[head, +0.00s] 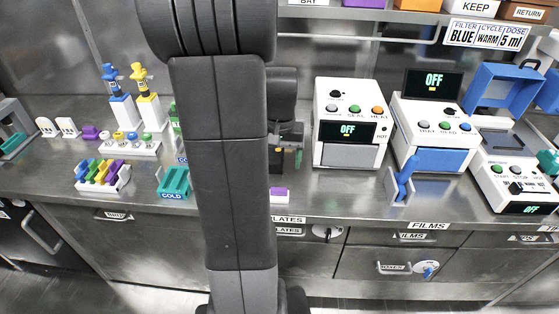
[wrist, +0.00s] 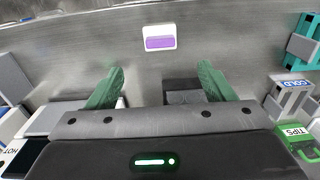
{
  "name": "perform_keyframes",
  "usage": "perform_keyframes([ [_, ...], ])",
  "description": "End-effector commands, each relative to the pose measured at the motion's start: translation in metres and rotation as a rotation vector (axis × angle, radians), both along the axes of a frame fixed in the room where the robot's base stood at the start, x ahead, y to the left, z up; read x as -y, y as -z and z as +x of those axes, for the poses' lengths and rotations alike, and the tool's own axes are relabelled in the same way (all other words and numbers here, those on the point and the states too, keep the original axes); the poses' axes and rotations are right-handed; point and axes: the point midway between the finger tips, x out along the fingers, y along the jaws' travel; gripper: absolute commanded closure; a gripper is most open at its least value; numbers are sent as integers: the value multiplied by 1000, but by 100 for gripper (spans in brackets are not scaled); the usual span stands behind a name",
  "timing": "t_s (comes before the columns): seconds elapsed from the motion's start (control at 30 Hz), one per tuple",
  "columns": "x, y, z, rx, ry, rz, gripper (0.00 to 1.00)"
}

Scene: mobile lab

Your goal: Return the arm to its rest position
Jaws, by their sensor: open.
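My arm stands upright across the middle of the head view and hides part of the bench behind it. My gripper (wrist: 158,84) shows in the wrist view with its two green fingers wide apart and nothing between them. In the head view only a bit of my gripper (head: 297,157) shows to the right of the arm, above the bench and left of the white HOT device.
White devices stand on the right: the HOT one (head: 350,100), one with a blue front (head: 432,135) and one with a screen (head: 515,170). Pipettes (head: 122,105), a tube rack (head: 103,173) and a teal COLD block (head: 174,182) are on the left. A shelf (head: 350,13) runs above.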

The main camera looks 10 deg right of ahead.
Motion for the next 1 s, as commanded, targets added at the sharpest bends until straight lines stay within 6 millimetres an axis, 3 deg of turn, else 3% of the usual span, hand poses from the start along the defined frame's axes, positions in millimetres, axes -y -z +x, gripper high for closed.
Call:
perform_keyframes([
  [0.27,0,11,0,-3,0,1,25],
  [0.9,-2,130,0,-3,0,1,25],
  [1.0,-1,105,2,6,0,-1,25],
])
